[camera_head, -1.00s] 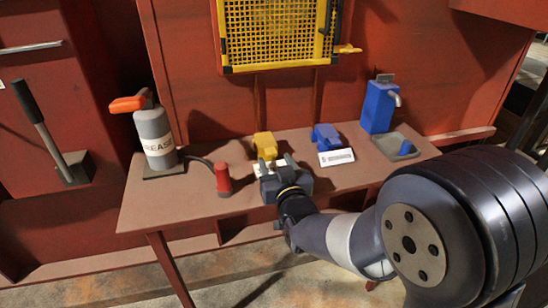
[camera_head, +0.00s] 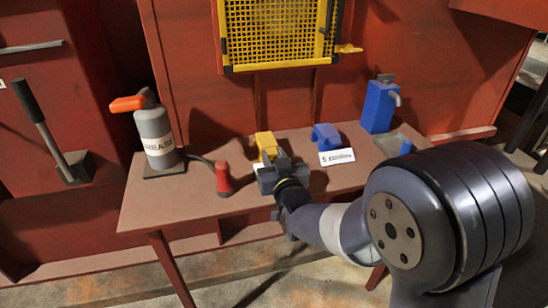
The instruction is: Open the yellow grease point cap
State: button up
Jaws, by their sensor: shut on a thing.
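The yellow grease point cap (camera_head: 265,141) stands on the brown bench, left of a blue cap-like part (camera_head: 326,136). My gripper (camera_head: 271,158) is at the near side of the yellow cap and is shut on its near part. The jaws and wrist hide the cap's lower front, so I cannot tell how far its lid is raised.
The bench (camera_head: 190,200) also carries a grey grease can (camera_head: 156,135), a red hose end (camera_head: 223,179), a white label (camera_head: 337,157) and a blue dispenser (camera_head: 378,106). A yellow mesh guard (camera_head: 275,30) hangs behind. The bench's front left is clear.

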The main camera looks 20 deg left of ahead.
grip_shut()
jog(key=shift+r, duration=0.2)
